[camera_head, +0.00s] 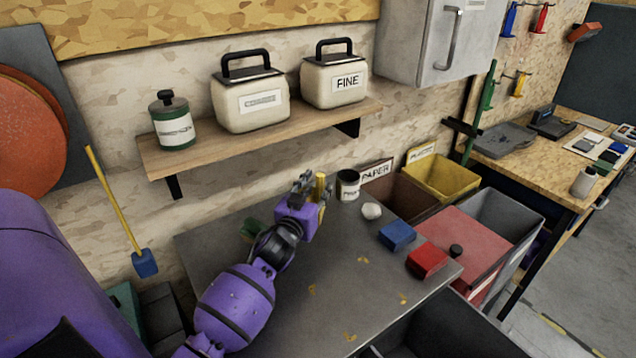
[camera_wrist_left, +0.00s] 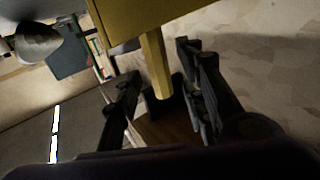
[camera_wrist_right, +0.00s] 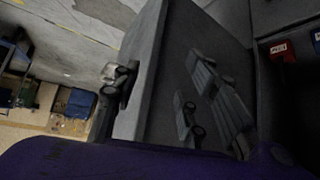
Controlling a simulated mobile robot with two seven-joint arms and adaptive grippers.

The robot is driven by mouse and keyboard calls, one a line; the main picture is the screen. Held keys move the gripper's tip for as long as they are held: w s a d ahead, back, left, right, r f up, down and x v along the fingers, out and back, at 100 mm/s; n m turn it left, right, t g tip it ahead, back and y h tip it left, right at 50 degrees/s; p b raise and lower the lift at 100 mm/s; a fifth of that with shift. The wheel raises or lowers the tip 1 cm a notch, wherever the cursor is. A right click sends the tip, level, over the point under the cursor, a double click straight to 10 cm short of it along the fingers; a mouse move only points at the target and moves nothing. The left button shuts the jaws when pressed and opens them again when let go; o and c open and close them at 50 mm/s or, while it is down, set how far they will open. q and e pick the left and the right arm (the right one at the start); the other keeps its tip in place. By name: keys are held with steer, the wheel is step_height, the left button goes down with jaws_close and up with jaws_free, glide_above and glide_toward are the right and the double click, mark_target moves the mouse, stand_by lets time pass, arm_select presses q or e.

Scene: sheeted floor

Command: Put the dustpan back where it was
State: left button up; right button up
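A yellow piece with a short faceted handle (camera_wrist_left: 156,66), apparently the dustpan, fills the top of the left wrist view. In the head view its yellow handle (camera_head: 320,186) stands upright at the back of the grey table; the rest is mostly hidden by my gripper. My left gripper (camera_head: 313,193) is at this handle. In the left wrist view its fingers (camera_wrist_left: 160,72) are spread on either side of the handle, with gaps showing. My right gripper (camera_wrist_right: 158,95) shows only in its wrist view, open and empty beside a grey panel.
A shelf (camera_head: 212,150) hangs above. A yellow-handled blue tool (camera_head: 145,263) hangs left. Bins (camera_head: 440,177) stand right.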

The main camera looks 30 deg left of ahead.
arm_select(q)
steer(key=p+v, duration=0.2)
steer(key=v, duration=0.7)
steer(key=shift+s+r+p, duration=0.2)
steer(key=shift+s+p, duration=0.1)
steer(key=shift+s, duration=0.05)
arm_select(e)
steer(key=shift+w+a+r, duration=0.1)
steer(key=shift+a+r, duration=0.1)
steer(key=shift+r, duration=0.4)
steer(key=shift+a+r, duration=0.2)
steer(key=shift+r, duration=0.4)
arm_select(q)
steer(key=shift+d, duration=0.1)
arm_select(e)
steer(key=shift+w+a+r, duration=0.15)
steer(key=shift+w+a, duration=0.05)
steer(key=shift+w, duration=0.15)
